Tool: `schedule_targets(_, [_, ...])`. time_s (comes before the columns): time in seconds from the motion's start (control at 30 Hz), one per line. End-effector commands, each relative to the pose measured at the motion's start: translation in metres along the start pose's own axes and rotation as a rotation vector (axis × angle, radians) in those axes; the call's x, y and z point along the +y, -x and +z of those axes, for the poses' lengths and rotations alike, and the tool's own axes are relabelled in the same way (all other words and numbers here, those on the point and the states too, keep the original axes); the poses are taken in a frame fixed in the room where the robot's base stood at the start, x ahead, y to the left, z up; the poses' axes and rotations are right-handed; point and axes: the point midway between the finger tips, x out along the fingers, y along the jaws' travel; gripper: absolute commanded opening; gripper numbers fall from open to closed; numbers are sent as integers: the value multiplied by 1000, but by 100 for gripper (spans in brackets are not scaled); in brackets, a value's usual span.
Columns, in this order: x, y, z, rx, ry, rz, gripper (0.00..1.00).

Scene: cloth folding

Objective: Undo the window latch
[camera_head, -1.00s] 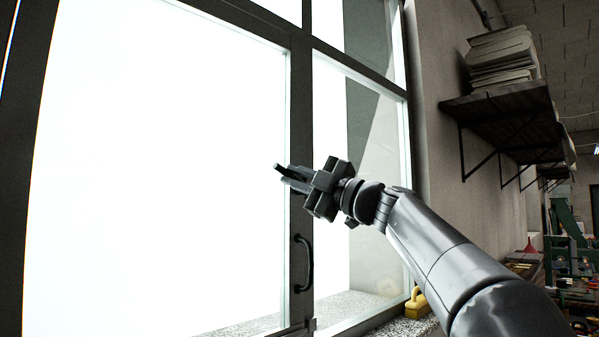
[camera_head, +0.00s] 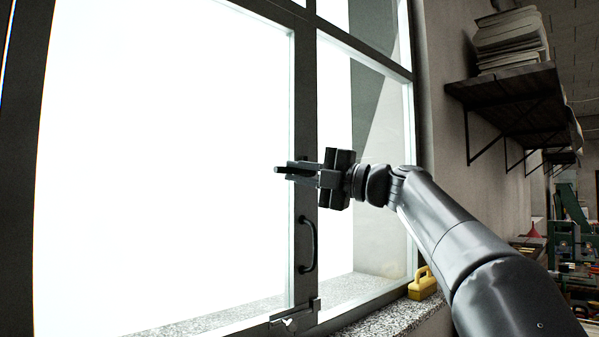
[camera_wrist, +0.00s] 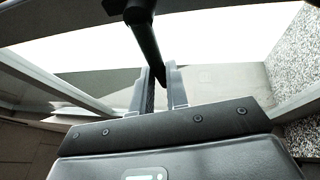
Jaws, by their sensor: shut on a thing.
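The window (camera_head: 303,120) has a dark frame and bright panes. My gripper (camera_head: 295,172) is in front of its middle upright, above a curved pull handle (camera_head: 308,245). In the wrist view my gripper (camera_wrist: 160,78) has its two fingers on either side of a dark latch lever (camera_wrist: 147,45), shut on it. The lever runs down between the fingers from a thicker dark piece at the top. In the head view the fingers mostly hide the latch, and a short dark end shows at their tips. A metal bolt (camera_head: 292,318) sits low on the frame.
A speckled stone sill (camera_head: 385,318) runs below the window, with a yellow handled tool (camera_head: 422,284) on it. The space before the left pane is clear.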

Motion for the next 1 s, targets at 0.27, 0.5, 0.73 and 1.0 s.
schedule_targets(0.27, [-2,0,0,2,-1,-4,0])
schedule_targets(0.5, [-2,0,0,2,-1,-3,33])
schedule_targets(0.73, [-1,0,0,1,-1,-1,36])
schedule_targets(1.0, [-1,26,1,-4,-1,-3,36])
